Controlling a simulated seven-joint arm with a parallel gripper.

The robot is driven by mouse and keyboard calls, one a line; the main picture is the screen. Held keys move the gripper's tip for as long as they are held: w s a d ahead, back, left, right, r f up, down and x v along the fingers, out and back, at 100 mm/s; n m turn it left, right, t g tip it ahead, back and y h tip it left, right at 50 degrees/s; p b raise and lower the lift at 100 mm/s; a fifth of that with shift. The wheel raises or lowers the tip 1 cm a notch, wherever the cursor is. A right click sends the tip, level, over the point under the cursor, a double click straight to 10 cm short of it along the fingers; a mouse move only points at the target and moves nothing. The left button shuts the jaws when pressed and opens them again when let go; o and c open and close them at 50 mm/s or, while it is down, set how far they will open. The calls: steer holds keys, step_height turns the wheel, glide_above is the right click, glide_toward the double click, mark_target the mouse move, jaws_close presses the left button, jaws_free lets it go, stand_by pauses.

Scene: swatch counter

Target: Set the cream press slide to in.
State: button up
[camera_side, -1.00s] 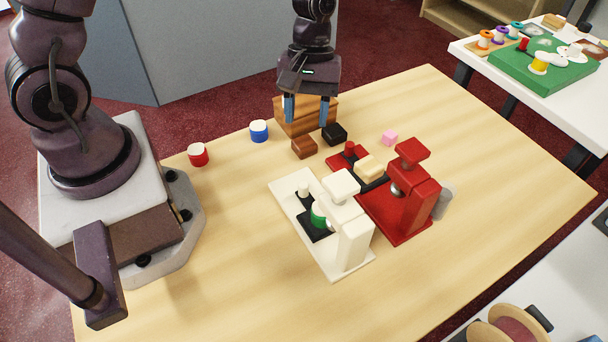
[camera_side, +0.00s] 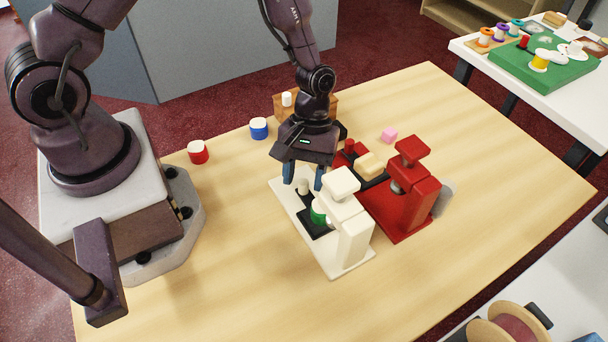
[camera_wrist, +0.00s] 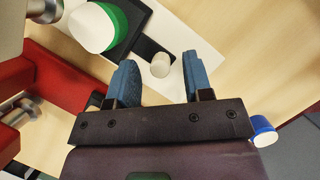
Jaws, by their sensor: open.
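The cream press (camera_side: 352,238) stands on its cream base in the middle of the table. My gripper (camera_side: 303,183) is open, fingers down, above that knob end. In the wrist view the knob (camera_wrist: 160,65) shows between and just beyond the blue fingertips (camera_wrist: 158,62), with nothing held. Whether a finger touches the knob I cannot tell.
A red press (camera_side: 412,195) with a cream block on its slide stands close to the right.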

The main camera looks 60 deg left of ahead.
steer(key=shift+s+d+f, duration=0.1)
steer(key=shift+f, duration=0.2)
jaws_close()
steer(key=shift+d, duration=2.2)
steer(key=shift+c, duration=0.4)
jaws_free()
steer(key=shift+o, duration=0.4)
steer(key=shift+a+r, duration=0.1)
steer(key=v, duration=1.3)
